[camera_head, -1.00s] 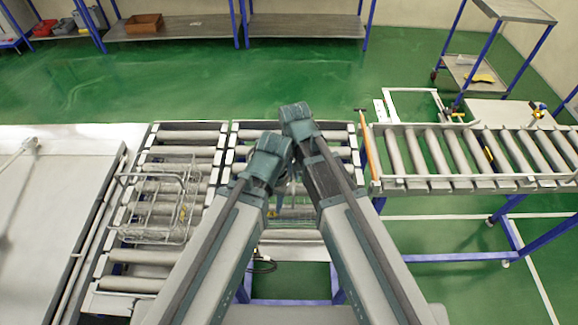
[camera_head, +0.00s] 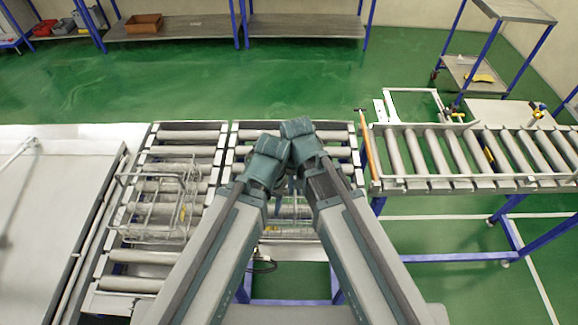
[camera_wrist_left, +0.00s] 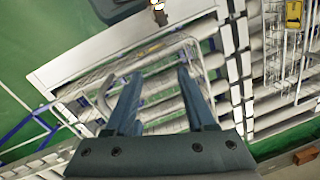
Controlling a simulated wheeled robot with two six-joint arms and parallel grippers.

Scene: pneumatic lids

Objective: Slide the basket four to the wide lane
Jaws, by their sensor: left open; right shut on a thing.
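A wire basket (camera_head: 274,210) sits on the middle roller lane, mostly hidden by my arms. In the left wrist view its wire rim (camera_wrist_left: 172,46) shows beyond my left gripper (camera_wrist_left: 155,88), which is open, its two fingers apart over the basket. My right gripper (camera_head: 294,180) is close beside the left one and shut, apparently on this basket; its fingertips are largely hidden. A second wire basket (camera_head: 150,233) stands on the left roller lane and also shows in the left wrist view. I cannot read a number on either basket.
A roller conveyor (camera_head: 470,184) on blue legs runs right, with an orange bar (camera_head: 368,150) at its near end. A pale flat table (camera_head: 50,210) lies left. Shelves with bins (camera_head: 143,23) stand far back. The green floor behind the lanes is clear.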

